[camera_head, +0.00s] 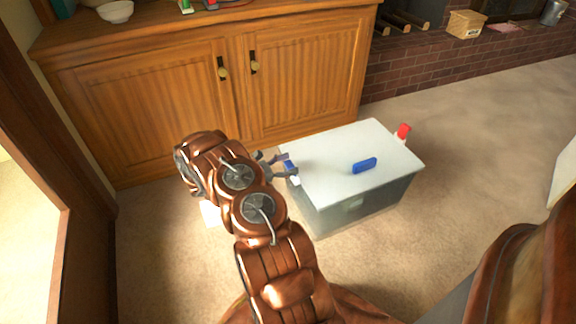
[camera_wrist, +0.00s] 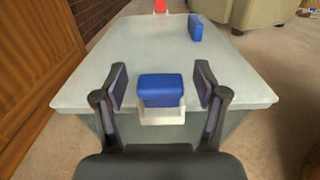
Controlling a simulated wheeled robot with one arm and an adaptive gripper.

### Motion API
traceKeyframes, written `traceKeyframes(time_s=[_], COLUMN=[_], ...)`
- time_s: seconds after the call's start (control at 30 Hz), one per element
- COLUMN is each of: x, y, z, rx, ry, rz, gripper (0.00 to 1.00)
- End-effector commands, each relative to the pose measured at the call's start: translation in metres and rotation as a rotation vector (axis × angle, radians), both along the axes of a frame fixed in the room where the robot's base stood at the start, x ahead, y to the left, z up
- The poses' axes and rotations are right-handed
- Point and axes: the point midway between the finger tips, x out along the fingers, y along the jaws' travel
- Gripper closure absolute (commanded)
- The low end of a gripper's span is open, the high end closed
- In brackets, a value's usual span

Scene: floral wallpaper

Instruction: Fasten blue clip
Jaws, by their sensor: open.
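A grey box (camera_head: 350,209) with a pale lid (camera_head: 320,160) stands on the carpet. The blue clip (camera_wrist: 160,88) is at the near end of the lid in the wrist view, above a white bracket (camera_wrist: 162,116) on the box's end. In the head view the blue clip (camera_head: 290,165) shows only partly beside my fingers. My gripper (camera_head: 283,167) is at the box's left end. In the wrist view my gripper (camera_wrist: 162,80) is open, one finger on each side of the blue clip, with gaps on both sides. Whether the clip touches the lid's edge is unclear.
A blue handle (camera_head: 364,166) lies on the lid's top. A red clip (camera_head: 403,131) stands up at the box's far end. A wooden cabinet (camera_head: 150,100) is close behind the box. Open carpet (camera_head: 460,150) lies right of the box.

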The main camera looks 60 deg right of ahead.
Motion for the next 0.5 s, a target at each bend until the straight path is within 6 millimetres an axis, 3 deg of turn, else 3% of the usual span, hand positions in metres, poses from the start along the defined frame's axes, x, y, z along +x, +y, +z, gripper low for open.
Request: traceKeyframes(time_s=[0.17,0.5], x=[0.0002,0.0004], y=[0.0001,0.0002], z=[0.0001,0.0], rx=[0.0,0.0], ry=[0.0,-0.001], rz=[0.0,0.0], gripper=[0.3,0.66])
